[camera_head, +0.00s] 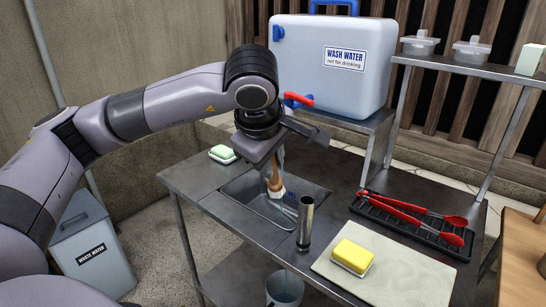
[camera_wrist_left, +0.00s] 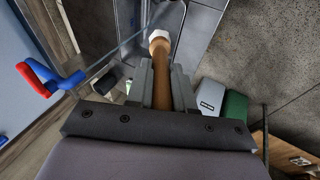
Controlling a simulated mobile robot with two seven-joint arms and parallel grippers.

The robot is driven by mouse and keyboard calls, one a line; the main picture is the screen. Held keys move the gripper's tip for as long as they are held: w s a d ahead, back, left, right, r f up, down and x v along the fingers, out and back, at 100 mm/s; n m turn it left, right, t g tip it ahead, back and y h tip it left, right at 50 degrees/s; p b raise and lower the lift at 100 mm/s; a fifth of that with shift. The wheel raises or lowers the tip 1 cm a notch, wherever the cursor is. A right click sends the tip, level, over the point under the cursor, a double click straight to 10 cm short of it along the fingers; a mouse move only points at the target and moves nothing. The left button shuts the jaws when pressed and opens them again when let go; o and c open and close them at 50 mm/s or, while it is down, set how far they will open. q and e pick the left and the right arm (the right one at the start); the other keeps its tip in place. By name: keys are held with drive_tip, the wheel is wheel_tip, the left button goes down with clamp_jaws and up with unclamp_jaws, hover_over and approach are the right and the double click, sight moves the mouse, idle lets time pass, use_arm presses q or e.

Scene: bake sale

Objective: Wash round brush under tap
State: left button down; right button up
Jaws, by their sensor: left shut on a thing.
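The round brush (camera_head: 274,178) has a wooden handle and a pale bristle end that points down into the sink (camera_head: 240,190). My left gripper (camera_head: 268,150) is shut on its handle, above the sink. In the left wrist view the brush (camera_wrist_left: 159,45) sticks out from between the fingers (camera_wrist_left: 160,85), its white end over the basin. The tap (camera_head: 297,100), blue with a red lever, is on the front of the wash-water container (camera_head: 330,95); it also shows in the left wrist view (camera_wrist_left: 50,78). A thin clear streak, apparently water, runs down from the tap close to the brush. My right gripper is out of view.
A metal cylinder (camera_head: 306,222) stands at the sink's front right. Red tongs (camera_head: 410,212) lie on a black rack at right. A green soap (camera_head: 222,152) is behind the sink. A waste-water bin (camera_head: 92,250) stands at left.

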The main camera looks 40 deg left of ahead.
use_arm(q)
drive_tip(key=w+a+f+p, duration=0.2)
drive_tip(key=w+a, duration=0.3)
drive_tip(key=w, duration=0.8)
drive_tip(key=shift+a+f, duration=0.2)
drive_tip(key=shift+f, duration=0.25)
drive_tip(key=shift+s, duration=0.1)
idle(0.4)
drive_tip(key=shift+s+d+b, duration=0.35)
drive_tip(key=shift+s+d, duration=0.15)
drive_tip(key=shift+s, duration=0.75)
drive_tip(key=shift+s+d+b, duration=0.35)
drive_tip(key=shift+s+d, duration=0.15)
drive_tip(key=shift+s, duration=0.7)
drive_tip(key=shift+s+d+b, duration=0.35)
drive_tip(key=shift+s+d, duration=0.15)
drive_tip(key=shift+s, duration=0.75)
drive_tip(key=shift+r, duration=0.1)
drive_tip(key=shift+s+d+r+p, duration=0.25)
drive_tip(key=shift+s+d+r, duration=0.1)
drive_tip(key=shift+s+r, duration=0.35)
drive_tip(key=shift+s+d+r+p, duration=0.2)
drive_tip(key=shift+s+d+r, duration=0.1)
drive_tip(key=shift+s+r, duration=0.45)
drive_tip(key=shift+s+d+r+p, duration=0.3)
drive_tip(key=shift+s+r, duration=0.2)
drive_tip(key=shift+s, duration=0.35)
